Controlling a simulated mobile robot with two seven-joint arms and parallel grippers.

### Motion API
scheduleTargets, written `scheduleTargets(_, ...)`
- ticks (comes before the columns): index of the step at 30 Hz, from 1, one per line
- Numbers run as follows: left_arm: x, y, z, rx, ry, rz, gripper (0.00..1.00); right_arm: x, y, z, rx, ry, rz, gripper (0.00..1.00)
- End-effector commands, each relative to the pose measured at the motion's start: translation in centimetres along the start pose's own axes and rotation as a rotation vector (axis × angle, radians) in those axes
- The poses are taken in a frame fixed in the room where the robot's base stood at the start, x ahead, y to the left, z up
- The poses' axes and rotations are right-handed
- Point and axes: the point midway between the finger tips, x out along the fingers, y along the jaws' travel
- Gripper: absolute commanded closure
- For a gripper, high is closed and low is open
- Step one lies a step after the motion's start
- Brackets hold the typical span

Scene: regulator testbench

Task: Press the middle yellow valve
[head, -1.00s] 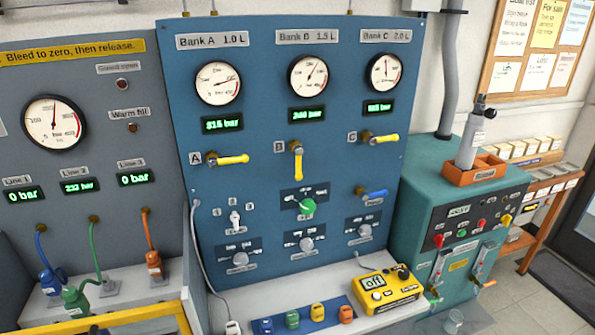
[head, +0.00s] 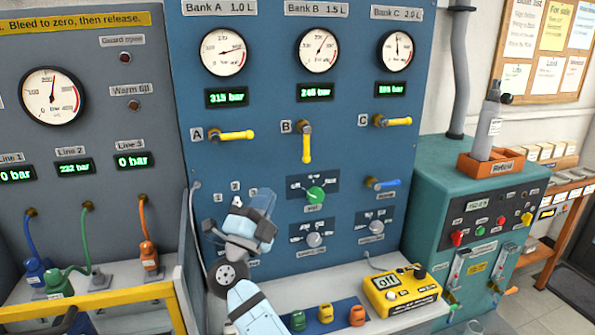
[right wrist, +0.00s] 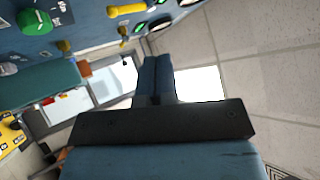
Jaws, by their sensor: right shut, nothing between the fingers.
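The middle yellow valve (head: 306,147), labelled B, is on the blue panel in the head view, its lever hanging straight down. Yellow valve A (head: 232,136) and yellow valve C (head: 393,121) flank it, with levers lying about level. My right gripper (head: 264,203) is raised in front of the panel, below and left of valve B and apart from it. In the right wrist view its fingers (right wrist: 154,78) are together with nothing between them. A yellow lever (right wrist: 126,10) shows at the top there; I cannot tell which valve it is. My left gripper is not in view.
Below valve B are a green knob (head: 316,195) and a grey knob (head: 314,240). A blue-handled valve (head: 383,184) is below C. A yellow meter (head: 401,291) and several coloured plugs are on the ledge. The panel front around valve B is clear.

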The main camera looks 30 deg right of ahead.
Motion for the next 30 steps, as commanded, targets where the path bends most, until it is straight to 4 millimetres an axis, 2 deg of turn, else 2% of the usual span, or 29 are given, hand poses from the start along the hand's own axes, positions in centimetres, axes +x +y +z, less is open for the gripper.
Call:
scheduleTargets(1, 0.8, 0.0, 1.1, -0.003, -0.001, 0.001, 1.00, 0.8, -0.2, 0.3, 0.044, 0.051, 0.073, 1.00)
scheduleTargets(6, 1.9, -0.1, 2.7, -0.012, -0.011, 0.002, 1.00, 2.6, -1.6, 0.9, 0.139, 0.147, 0.334, 1.00)
scheduleTargets(12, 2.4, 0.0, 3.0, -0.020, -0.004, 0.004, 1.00, 3.0, -3.3, 1.7, 0.197, 0.160, 0.549, 1.00)
scheduleTargets(19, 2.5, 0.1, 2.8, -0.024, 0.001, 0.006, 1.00, 3.0, -4.1, 2.0, 0.210, 0.152, 0.623, 1.00)
scheduleTargets(30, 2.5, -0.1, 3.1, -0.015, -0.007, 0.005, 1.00, 3.4, -3.8, 1.9, 0.209, 0.154, 0.621, 1.00)
